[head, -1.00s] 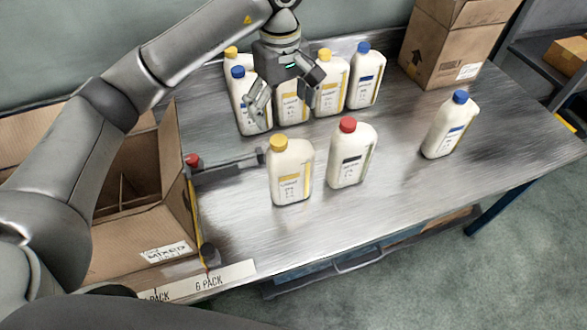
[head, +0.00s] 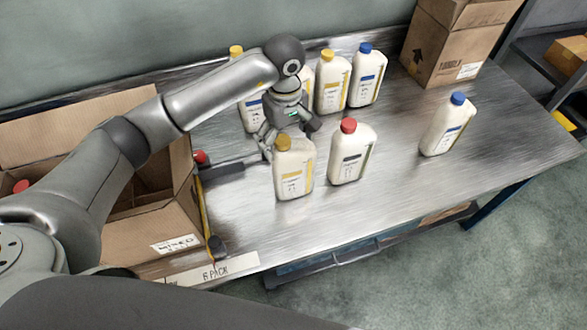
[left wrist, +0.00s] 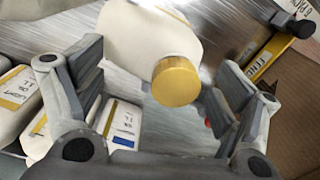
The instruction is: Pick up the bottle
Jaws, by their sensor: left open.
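A white bottle with a yellow cap (head: 293,170) stands upright at the front middle of the table. My left gripper (head: 284,140) is open and sits just behind the top of this bottle in the head view. In the left wrist view the yellow-capped bottle (left wrist: 145,45) shows between the two spread fingers (left wrist: 160,95), with its cap towards the camera. I cannot tell whether a finger touches it. A red-capped bottle (head: 350,155) stands close to its right. A blue-capped bottle (head: 447,127) stands apart further right. My right gripper is not in view.
Several bottles stand in a back row, among them a yellow-capped one (head: 332,83) and a blue-capped one (head: 367,77). An open divided carton (head: 160,220) is at the left. A closed carton (head: 450,50) is at the back right.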

